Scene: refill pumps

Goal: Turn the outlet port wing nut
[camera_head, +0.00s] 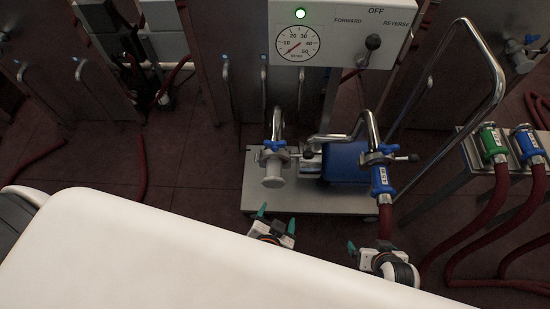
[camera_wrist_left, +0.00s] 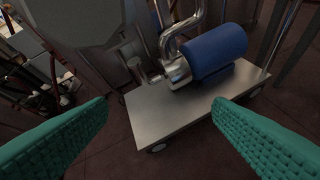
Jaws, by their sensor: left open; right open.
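The pump has two steel pipe ports in the head view. The right port has a clamp with a dark wing nut (camera_head: 388,157) above a blue hose coupling (camera_head: 382,182). I cannot tell which is the outlet. My left gripper (camera_head: 275,220) is open and empty, below the left port and apart from it. Its green fingers frame the cart in the left wrist view (camera_wrist_left: 160,135); no wing nut is clear there. My right gripper (camera_head: 368,247) is open, below the right port, beside the red hose.
The pump's blue motor (camera_head: 345,161) sits on a steel cart (camera_head: 310,199) under a control box (camera_head: 340,30) with dial and lever. A steel handle (camera_head: 490,55) rises at right. Green (camera_head: 491,143) and blue couplings (camera_head: 528,145) with red hoses rest on a rack.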

